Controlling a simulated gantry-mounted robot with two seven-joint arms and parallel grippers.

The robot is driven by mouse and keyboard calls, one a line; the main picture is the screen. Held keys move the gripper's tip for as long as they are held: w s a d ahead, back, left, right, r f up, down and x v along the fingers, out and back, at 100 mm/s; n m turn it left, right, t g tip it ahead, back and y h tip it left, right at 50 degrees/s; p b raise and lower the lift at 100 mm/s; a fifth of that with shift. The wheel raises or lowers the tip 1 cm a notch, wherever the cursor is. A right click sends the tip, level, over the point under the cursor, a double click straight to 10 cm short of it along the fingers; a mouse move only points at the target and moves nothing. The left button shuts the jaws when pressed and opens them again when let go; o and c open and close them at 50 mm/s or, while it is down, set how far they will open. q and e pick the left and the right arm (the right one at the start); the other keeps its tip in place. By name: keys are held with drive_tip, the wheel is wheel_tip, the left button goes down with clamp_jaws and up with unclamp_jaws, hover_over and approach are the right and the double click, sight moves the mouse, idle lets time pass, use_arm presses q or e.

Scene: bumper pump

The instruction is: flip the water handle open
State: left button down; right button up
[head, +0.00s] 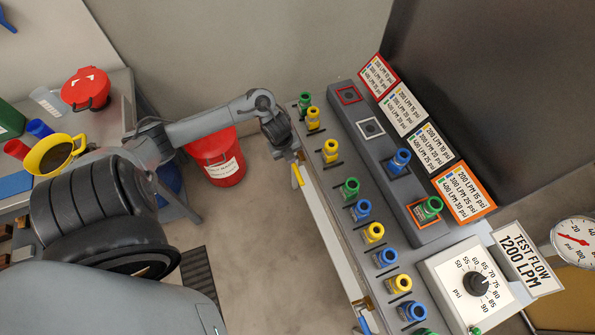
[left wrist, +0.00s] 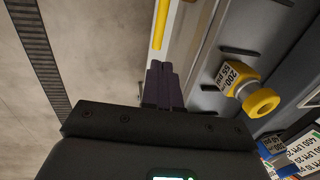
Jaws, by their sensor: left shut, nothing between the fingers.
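A thin yellow handle (head: 297,175) runs along the left side of the grey valve panel, near its far end. In the left wrist view the yellow handle (left wrist: 160,24) is a straight bar lying just beyond the fingertips. My left gripper (head: 295,157) is beside the panel edge at the handle's far end. Its dark fingers (left wrist: 163,72) are shut together with nothing between them. I cannot tell whether the fingertips touch the handle. My right gripper is not in view.
The panel holds several coloured fittings, including a yellow one (left wrist: 262,102) to the right of the fingers. A red bucket (head: 218,160) stands on the floor behind my arm. A side table (head: 118,110) is at the left.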

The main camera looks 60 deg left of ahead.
sight(299, 176)
use_arm(q)
drive_tip(key=w+f+b, duration=0.1)
drive_tip(key=f, duration=0.3)
drive_tip(key=f+b, duration=0.2)
drive_tip(key=f, duration=0.3)
drive_tip(key=w+f+b, duration=0.1)
drive_tip(key=f, duration=0.3)
drive_tip(key=shift+w+d+f, duration=0.2)
drive_tip(key=shift+w+f, duration=0.15)
drive_tip(key=shift+f, duration=0.05)
drive_tip(key=shift+f+b, duration=0.2)
drive_tip(key=shift+b, duration=0.15)
